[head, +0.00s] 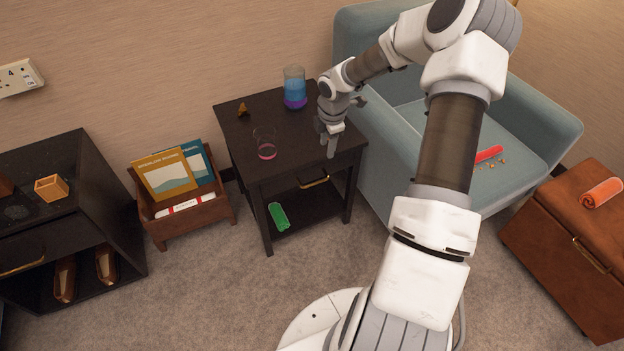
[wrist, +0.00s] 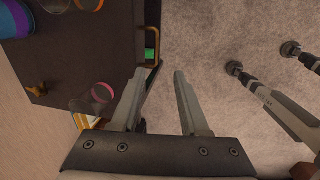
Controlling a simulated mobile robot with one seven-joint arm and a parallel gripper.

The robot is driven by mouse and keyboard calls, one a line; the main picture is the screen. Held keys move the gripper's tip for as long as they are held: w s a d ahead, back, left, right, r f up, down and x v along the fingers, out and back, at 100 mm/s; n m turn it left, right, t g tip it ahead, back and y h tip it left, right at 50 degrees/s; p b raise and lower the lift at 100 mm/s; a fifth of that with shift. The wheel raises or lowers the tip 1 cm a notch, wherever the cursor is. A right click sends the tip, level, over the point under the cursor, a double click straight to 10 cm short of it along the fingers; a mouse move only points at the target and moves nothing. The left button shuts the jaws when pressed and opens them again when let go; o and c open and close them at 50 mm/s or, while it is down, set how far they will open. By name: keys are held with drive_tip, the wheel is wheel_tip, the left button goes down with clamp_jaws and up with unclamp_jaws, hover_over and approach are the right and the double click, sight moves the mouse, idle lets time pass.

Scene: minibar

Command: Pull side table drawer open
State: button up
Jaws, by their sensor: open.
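The dark side table (head: 234,122) stands between the magazine rack and the blue armchair. Its drawer front (head: 285,186) looks flush with the table, with a gold handle (head: 314,181) on it. The handle also shows near the top of the wrist view (wrist: 154,45). My gripper (head: 330,150) is over the table's front right edge, above the handle. In the wrist view my gripper (wrist: 167,71) has its fingers apart with only carpet between them. The handle lies just beyond the left fingertip and appears clear of the fingers.
A green object (head: 278,216) lies on the lower shelf. The armchair (head: 385,175) is close on the right. Carpet in front is clear.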

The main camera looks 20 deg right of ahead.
sight(317, 182)
drive_tip(key=shift+n, duration=0.3)
drive_tip(key=w+f+b, duration=0.1)
drive_tip(key=f+b, duration=0.1)
drive_tip(key=f, duration=0.4)
drive_tip(key=w+f+b, duration=0.2)
drive_tip(key=f, duration=0.4)
drive_tip(key=w+f+b, duration=0.1)
drive_tip(key=f+b, duration=0.1)
drive_tip(key=f, duration=0.5)
drive_tip(key=shift+w+a+f, duration=0.1)
drive_tip(key=shift+w+a, duration=0.05)
drive_tip(key=shift+a, duration=0.2)
clamp_jaws()
